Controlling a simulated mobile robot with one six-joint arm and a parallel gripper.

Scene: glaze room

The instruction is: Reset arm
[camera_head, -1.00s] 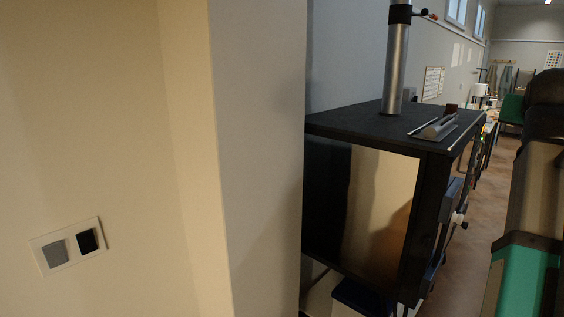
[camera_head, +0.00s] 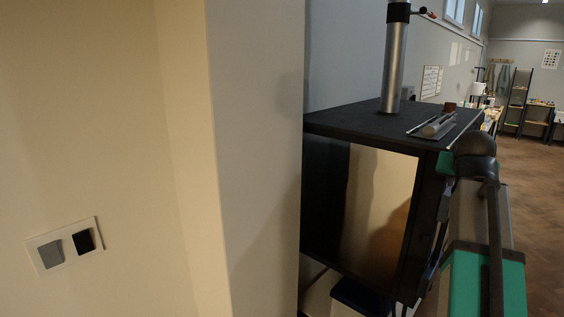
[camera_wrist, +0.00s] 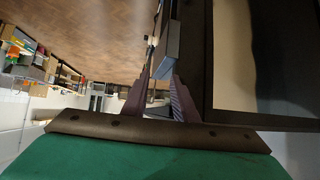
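My arm shows at the right of the head view, with a green link and a dark rounded joint, in front of the right edge of a black cabinet. The gripper itself is hidden in the head view. In the wrist view my gripper (camera_wrist: 160,78) has two purplish-grey fingers standing apart, with a visible gap between them. No held object shows. A blue-grey bar on the cabinet lies beyond the fingertips; I cannot tell whether they touch it.
The black cabinet (camera_head: 330,122) with a shiny front panel stands close, with a metal pipe (camera_head: 394,70) and tools (camera_head: 438,126) on top. A wall with a switch plate (camera_head: 64,246) fills the left. Open floor (camera_head: 535,190) lies at the right; shelves (camera_head: 517,100) stand far back.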

